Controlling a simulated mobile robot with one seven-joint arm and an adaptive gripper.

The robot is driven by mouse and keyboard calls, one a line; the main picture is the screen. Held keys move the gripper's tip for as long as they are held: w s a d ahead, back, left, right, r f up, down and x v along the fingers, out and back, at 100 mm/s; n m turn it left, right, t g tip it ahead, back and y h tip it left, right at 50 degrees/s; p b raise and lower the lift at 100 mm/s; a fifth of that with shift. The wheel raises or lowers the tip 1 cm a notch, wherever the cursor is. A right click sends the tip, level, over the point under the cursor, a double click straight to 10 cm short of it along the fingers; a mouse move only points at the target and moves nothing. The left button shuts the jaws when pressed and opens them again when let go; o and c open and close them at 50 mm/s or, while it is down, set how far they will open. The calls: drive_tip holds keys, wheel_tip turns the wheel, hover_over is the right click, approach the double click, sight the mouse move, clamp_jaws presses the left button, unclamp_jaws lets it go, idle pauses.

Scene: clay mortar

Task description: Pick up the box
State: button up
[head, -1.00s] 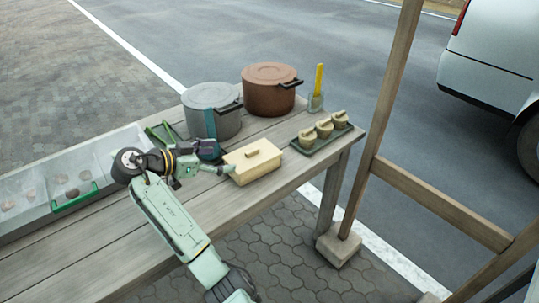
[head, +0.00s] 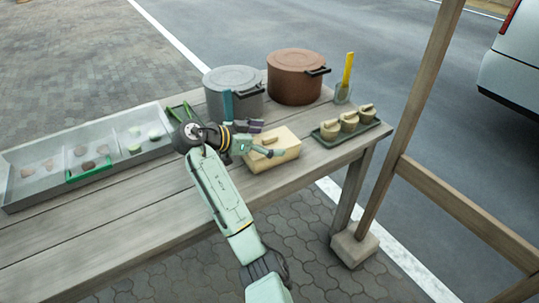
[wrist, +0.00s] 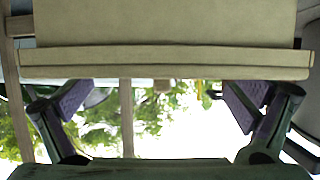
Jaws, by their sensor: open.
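A cream-coloured lidded box (head: 284,154) with a small bar handle on its lid stands near the front edge of the wooden table. My gripper (head: 266,139) is open, with its fingers spread over the left part of the box in the head view. In the wrist view the box (wrist: 165,30) fills the top, its rim running across the picture. The two fingers of my gripper (wrist: 160,98) show below it, wide apart with nothing between them. I cannot tell whether the fingertips touch the box. My arm hides part of the box's left side.
A grey pot (head: 245,98) and a brown pot (head: 295,80) stand behind the box. A green tray (head: 330,142) with several small lidded pots is to its right. A cup (head: 342,96) holds a yellow tool. A divided grey tray (head: 40,187) lies left. A wooden post (head: 412,110) rises at right.

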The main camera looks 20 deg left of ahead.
sight(273, 141)
drive_tip(key=shift+f+b+x, duration=0.25)
drive_tip(key=shift+b+x, duration=0.15)
drive_tip(key=shift+x, duration=1.55)
drive_tip(key=shift+a, duration=0.1)
drive_tip(key=shift+c, duration=0.4)
drive_tip(key=shift+s+f, duration=0.1)
drive_tip(key=shift+f, duration=0.05)
drive_tip(key=c, duration=1)
